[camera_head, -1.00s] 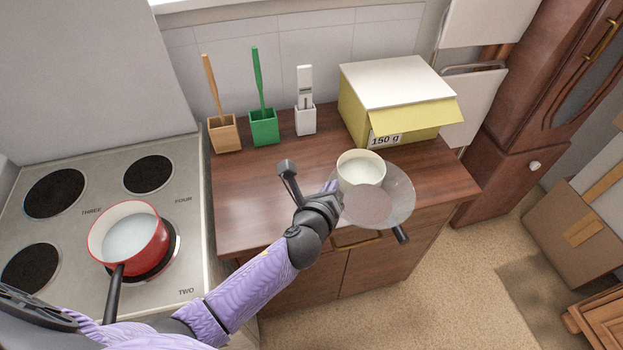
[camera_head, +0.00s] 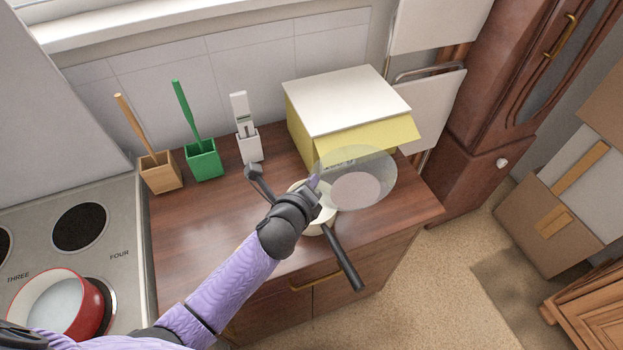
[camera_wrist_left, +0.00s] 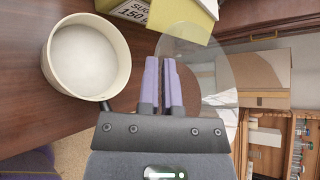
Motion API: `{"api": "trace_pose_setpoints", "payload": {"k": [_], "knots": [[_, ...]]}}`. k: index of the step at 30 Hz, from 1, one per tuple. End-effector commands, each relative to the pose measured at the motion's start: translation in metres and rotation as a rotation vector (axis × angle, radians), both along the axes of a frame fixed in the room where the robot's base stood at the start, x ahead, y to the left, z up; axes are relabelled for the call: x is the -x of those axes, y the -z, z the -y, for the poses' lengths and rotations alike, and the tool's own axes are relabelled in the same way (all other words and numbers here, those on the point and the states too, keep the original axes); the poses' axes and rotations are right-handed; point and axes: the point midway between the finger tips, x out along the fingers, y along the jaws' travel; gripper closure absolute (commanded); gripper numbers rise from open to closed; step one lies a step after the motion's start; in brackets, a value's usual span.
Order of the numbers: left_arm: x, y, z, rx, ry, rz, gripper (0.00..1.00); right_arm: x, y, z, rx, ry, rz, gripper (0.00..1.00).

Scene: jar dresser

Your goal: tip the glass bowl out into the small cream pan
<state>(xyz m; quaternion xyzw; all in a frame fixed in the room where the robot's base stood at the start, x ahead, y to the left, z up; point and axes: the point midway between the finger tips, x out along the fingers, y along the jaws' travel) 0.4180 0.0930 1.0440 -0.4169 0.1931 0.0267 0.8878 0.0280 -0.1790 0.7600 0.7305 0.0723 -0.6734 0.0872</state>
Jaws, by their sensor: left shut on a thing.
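The glass bowl (camera_head: 378,172) is clear and wide, with a paler round patch at its middle; I cannot tell if that is contents or its base. My left gripper (camera_head: 316,184) is shut on the bowl's left rim and holds it above the dresser top. The bowl shows behind the fingers (camera_wrist_left: 163,75) in the left wrist view (camera_wrist_left: 207,70). The small cream pan (camera_head: 322,224) stands on the dresser, partly hidden under my gripper, its black handle pointing to the front right. The wrist view shows the pan (camera_wrist_left: 122,72) upright, beside the fingers, with a pale inside. My right gripper is out of view.
A yellow box (camera_head: 300,125) with a white lid stands behind the bowl. White (camera_head: 249,147), green (camera_head: 204,163) and wooden (camera_head: 161,176) holders line the back. A red pan (camera_head: 92,310) sits on the stove at left. The dresser's (camera_head: 195,240) left front is clear.

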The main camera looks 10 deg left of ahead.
Motion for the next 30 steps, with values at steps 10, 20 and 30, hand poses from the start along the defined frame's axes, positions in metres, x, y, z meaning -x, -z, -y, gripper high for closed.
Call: {"api": "trace_pose_setpoints", "payload": {"k": [10, 20, 30], "knots": [[-0.002, 0.033, -0.01, 0.753, 0.003, -0.14, 1.0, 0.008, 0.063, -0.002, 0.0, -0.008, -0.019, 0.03], [-0.004, 0.038, -0.017, 1.308, 0.004, -0.248, 1.0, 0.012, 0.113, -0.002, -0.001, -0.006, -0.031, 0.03], [-0.004, 0.032, -0.018, 1.417, 0.003, -0.268, 1.0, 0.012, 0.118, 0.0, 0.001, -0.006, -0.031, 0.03]]}}
